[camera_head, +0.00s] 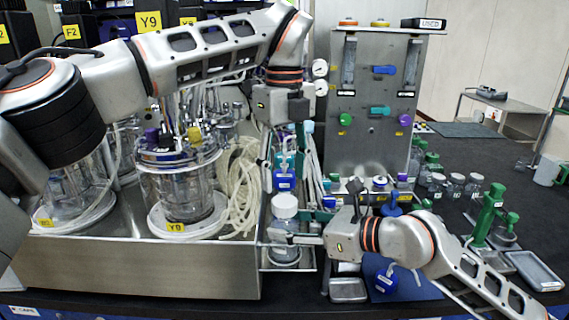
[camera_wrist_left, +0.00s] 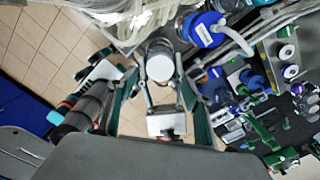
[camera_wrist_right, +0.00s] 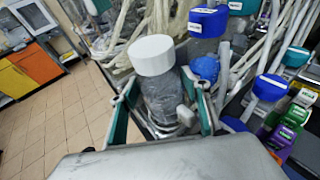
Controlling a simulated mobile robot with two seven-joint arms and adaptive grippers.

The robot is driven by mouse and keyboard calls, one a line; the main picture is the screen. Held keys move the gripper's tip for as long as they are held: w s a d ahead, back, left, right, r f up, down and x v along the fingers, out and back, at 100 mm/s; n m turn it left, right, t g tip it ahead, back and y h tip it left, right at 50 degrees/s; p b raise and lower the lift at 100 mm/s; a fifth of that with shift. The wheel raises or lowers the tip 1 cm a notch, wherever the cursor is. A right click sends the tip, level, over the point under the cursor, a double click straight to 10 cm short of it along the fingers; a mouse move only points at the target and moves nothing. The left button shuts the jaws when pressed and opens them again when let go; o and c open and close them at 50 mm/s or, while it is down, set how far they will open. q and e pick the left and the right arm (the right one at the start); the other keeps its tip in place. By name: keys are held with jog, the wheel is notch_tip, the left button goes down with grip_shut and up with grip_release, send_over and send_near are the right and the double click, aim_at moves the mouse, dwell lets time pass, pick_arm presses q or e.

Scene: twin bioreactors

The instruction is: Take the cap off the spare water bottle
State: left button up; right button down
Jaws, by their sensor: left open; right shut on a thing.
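The spare water bottle (camera_head: 284,250) is clear with a wide white cap (camera_head: 285,206). It stands upright at the front end of the metal tray, with the cap on it. My right gripper (camera_head: 279,238) comes from the right and is shut on the bottle's body below the cap. In the right wrist view the bottle body (camera_wrist_right: 163,98) sits between the fingers, and the white cap (camera_wrist_right: 152,55) is clear above them. My left gripper (camera_head: 284,165) is open and points down above the bottle. In the left wrist view the white cap (camera_wrist_left: 160,68) shows between its spread fingers.
A blue-lidded bottle (camera_head: 284,181) stands just behind the spare bottle. A bioreactor vessel (camera_head: 178,185) and coiled tubing (camera_head: 238,185) are to the left. A metal panel (camera_head: 372,110) with coloured knobs rises behind. A blue mat (camera_head: 405,284) and small tray (camera_head: 348,290) lie to the right.

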aim_at(285, 201)
pick_arm(q)
jog(key=m, duration=0.5)
jog(key=shift+r, duration=0.25)
jog(key=m, duration=0.5)
jog(key=shift+r, duration=0.2)
jog(key=m, duration=0.5)
jog(key=shift+r, duration=0.2)
jog(key=m, duration=0.5)
jog(key=shift+r+m, duration=0.2)
jog(key=shift+m, duration=0.2)
jog(key=shift+f, duration=4)
jog(key=shift+c, duration=0.4)
